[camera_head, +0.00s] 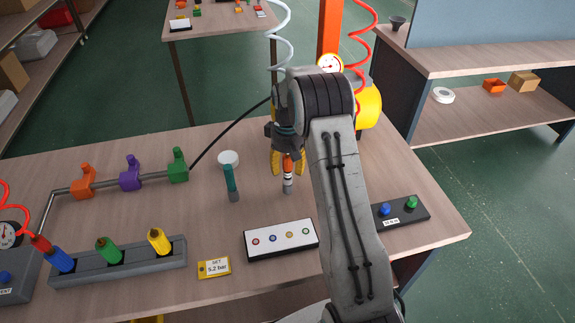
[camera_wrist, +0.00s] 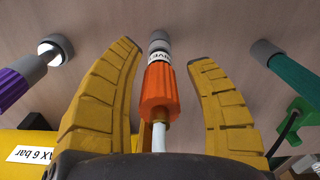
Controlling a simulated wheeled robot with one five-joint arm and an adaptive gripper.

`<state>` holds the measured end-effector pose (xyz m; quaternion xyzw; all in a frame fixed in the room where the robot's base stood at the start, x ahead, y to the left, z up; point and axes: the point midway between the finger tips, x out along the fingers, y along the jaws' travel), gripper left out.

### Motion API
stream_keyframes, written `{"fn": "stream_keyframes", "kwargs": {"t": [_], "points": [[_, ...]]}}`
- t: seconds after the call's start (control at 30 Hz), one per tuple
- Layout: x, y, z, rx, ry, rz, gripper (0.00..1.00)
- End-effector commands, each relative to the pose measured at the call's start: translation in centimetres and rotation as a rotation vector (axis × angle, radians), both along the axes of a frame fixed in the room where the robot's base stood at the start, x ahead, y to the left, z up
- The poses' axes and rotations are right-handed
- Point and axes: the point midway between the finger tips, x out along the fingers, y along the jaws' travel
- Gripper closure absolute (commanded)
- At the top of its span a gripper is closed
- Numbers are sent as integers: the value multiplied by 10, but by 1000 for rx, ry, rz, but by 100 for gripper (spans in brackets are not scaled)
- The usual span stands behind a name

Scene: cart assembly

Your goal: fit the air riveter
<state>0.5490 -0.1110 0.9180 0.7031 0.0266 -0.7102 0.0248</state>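The air riveter (camera_wrist: 160,88) is an orange piece with a white band whose visible letters begin "RIVE", and a grey end at the tabletop. It also shows upright on the table in the head view (camera_head: 288,175). My gripper (camera_wrist: 168,62) has two yellow fingers, one on each side of the riveter, with a visible gap to it in the wrist view. It is open and holds nothing. My gripper also shows in the head view (camera_head: 288,172), pointing down over the riveter; my arm partly hides the area to its right.
A teal tool (camera_head: 231,180) stands to the left, and a purple one (camera_wrist: 22,84) shows in the wrist view. A white panel (camera_head: 281,252), pressure card (camera_head: 214,267), grey plug rack (camera_head: 80,273), hook rail (camera_head: 145,178) and button box (camera_head: 398,212) surround. A yellow tank (camera_head: 369,106) stands behind.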

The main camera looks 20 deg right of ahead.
Motion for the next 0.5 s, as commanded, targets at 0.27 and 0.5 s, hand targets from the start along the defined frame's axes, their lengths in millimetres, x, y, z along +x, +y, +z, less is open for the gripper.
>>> {"fn": "stream_keyframes", "kwargs": {"t": [0.27, 0.5], "points": [[0, 0, 3, 0, 0, 0, 50], [1, 0, 34, -1, -3, 0, 50]]}}
